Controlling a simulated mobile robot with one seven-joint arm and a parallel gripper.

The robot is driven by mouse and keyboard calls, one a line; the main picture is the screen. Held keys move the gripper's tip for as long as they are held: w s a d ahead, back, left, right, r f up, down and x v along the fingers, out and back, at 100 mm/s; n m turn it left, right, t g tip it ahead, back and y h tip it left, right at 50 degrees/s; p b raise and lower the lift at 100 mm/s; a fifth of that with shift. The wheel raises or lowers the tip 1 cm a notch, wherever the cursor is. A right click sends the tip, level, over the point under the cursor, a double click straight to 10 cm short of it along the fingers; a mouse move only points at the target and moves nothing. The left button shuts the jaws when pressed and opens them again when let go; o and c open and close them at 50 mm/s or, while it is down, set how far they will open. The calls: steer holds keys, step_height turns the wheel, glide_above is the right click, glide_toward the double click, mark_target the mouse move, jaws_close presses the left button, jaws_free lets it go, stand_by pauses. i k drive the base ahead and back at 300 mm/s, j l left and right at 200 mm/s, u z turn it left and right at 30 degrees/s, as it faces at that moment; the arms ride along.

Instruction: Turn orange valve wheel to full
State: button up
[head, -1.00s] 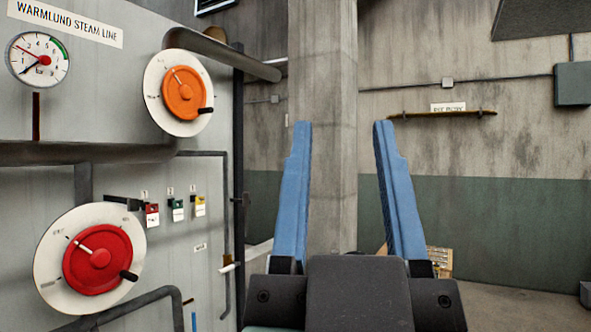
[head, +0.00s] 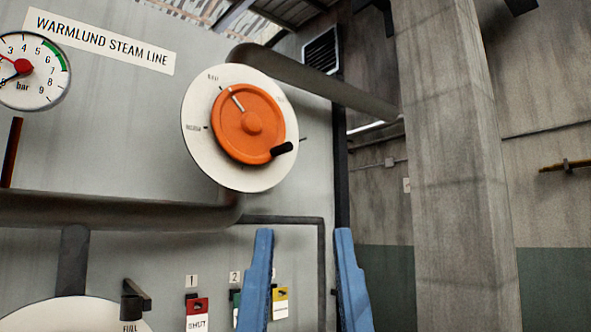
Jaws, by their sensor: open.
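The orange valve wheel (head: 248,124) sits on a round white dial plate (head: 198,130) on the grey panel. A white pointer line on the wheel points to the upper left, near the top mark. A black handle knob (head: 282,149) sticks out at the wheel's lower right. The dial's labels are too small to read surely. My gripper (head: 304,235) is open and empty, with its blue fingers below and a little right of the wheel, apart from it in the picture.
A pressure gauge (head: 35,88) is at the upper left. A thick pipe (head: 310,82) runs right from behind the dial; another pipe (head: 110,210) crosses below. Red (head: 197,312) and yellow (head: 281,303) tags hang low. A second white dial (head: 75,318) shows at the bottom left. A concrete pillar (head: 455,170) stands right.

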mark_target(247, 123)
steer(key=i+j, duration=0.25)
steer(key=i, duration=0.25)
steer(key=i+j+z, duration=0.1)
steer(key=i+j, duration=0.15)
steer(key=i, duration=0.25)
